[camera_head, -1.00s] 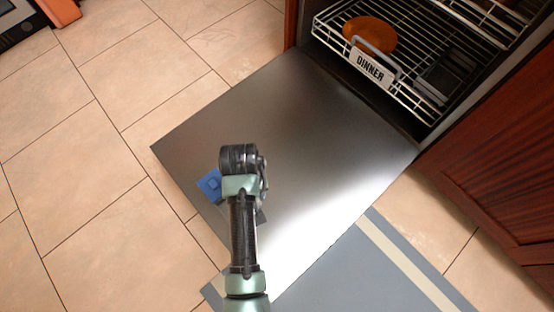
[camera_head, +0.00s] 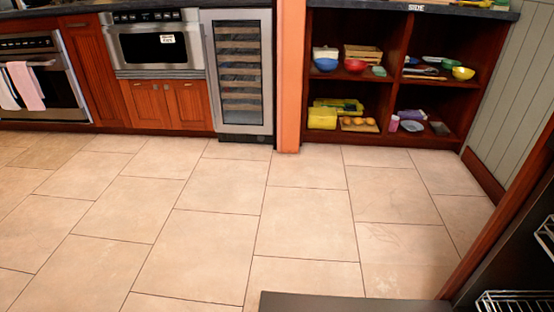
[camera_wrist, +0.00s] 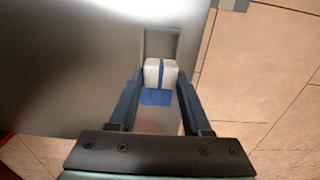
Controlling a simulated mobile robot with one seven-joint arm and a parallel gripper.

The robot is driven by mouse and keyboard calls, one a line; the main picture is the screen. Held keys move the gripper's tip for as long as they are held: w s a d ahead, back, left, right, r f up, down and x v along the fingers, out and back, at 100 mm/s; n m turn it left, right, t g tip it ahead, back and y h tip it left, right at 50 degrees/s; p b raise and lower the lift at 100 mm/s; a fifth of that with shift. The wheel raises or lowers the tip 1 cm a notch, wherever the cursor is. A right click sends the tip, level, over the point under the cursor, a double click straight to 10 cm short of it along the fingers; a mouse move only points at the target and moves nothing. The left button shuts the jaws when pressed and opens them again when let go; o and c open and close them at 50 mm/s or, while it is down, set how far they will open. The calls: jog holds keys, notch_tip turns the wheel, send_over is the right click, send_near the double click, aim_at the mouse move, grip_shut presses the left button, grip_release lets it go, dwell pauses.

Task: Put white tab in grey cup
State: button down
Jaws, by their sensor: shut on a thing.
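In the wrist view, my gripper (camera_wrist: 160,82) is shut on a small white tab (camera_wrist: 153,73) with a blue stripe down its middle. The tab sits between the two blue fingers, near their tips. A blue patch lies just below the tab in the picture; I cannot tell whether it is part of the tab. Behind the tab is a shiny metal panel (camera_wrist: 75,65) with a grey rectangular recess or frame. My gripper is outside the head view. I cannot make out a grey cup in either view.
Wooden shelves (camera_head: 396,80) hold bowls and several other items at the back right. A microwave (camera_head: 155,43), an oven (camera_head: 42,75) and a glass-fronted cooler (camera_head: 238,75) line the back. Wire racks (camera_head: 515,302) show at the lower right. The tiled floor between is clear.

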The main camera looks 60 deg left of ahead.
jog(key=shift+f+b, duration=3.1)
jog(key=shift+f, duration=1.1)
jog(key=shift+d+f, duration=0.1)
jog(key=shift+f, duration=0.05)
jog(key=shift+c, duration=1.8)
grip_release()
jog(key=shift+o, duration=0.4)
notch_tip(320, 180, up, 8)
jog(key=p, duration=0.9)
jog(key=shift+r, duration=0.2)
